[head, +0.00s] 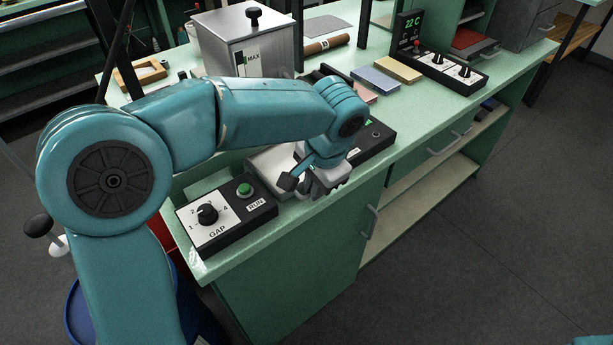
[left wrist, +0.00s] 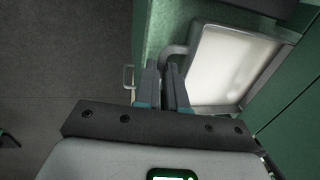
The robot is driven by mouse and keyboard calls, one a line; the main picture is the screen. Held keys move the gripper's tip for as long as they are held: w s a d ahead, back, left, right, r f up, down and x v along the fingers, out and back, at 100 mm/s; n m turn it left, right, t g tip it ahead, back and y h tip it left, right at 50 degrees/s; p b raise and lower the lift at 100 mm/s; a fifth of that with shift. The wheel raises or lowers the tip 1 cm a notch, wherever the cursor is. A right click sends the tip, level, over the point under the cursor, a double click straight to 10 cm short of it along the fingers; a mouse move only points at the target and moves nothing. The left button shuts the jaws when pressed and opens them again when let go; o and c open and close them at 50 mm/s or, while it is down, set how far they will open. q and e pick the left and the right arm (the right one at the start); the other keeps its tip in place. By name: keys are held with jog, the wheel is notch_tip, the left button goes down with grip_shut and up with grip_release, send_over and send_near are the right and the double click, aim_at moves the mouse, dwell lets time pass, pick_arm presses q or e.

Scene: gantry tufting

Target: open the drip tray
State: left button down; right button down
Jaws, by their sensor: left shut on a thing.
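The drip tray is a shallow, light tray with a grey rim (left wrist: 279,72), at the upper right of the left wrist view. In the head view a pale part of the tray (head: 268,162) shows behind the gripper. Its grey bar handle (left wrist: 172,49) sticks out on the left in the wrist view. My left gripper (left wrist: 165,68) has its fingers close together at this handle and is shut on it. In the head view the left gripper (head: 318,184) is at the bench front, between two control boxes, and partly hides the tray. My right gripper is not in view.
A control box with a GAP knob and green RUN button (head: 226,214) stands left of the tray. Another black box (head: 371,142) stands to its right. A metal tank (head: 246,45) is behind. The floor (head: 480,235) before the bench is clear.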

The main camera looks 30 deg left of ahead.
pick_arm(q)
jog(key=shift+w+r, duration=0.1)
jog(key=shift+r, duration=0.15)
jog(key=c, duration=1.5)
grip_release()
jog(key=shift+s, duration=0.2)
jog(key=shift+w, duration=0.1)
jog(key=shift+r, duration=0.1)
jog(key=d+r+p, duration=0.1)
jog(key=r, duration=0.4)
jog(key=s+d+r+p, duration=0.1)
jog(key=r, duration=0.4)
jog(key=d+r+p, duration=0.1)
jog(key=r, duration=0.4)
jog(key=shift+s+r, duration=0.25)
jog(key=shift+r, duration=0.15)
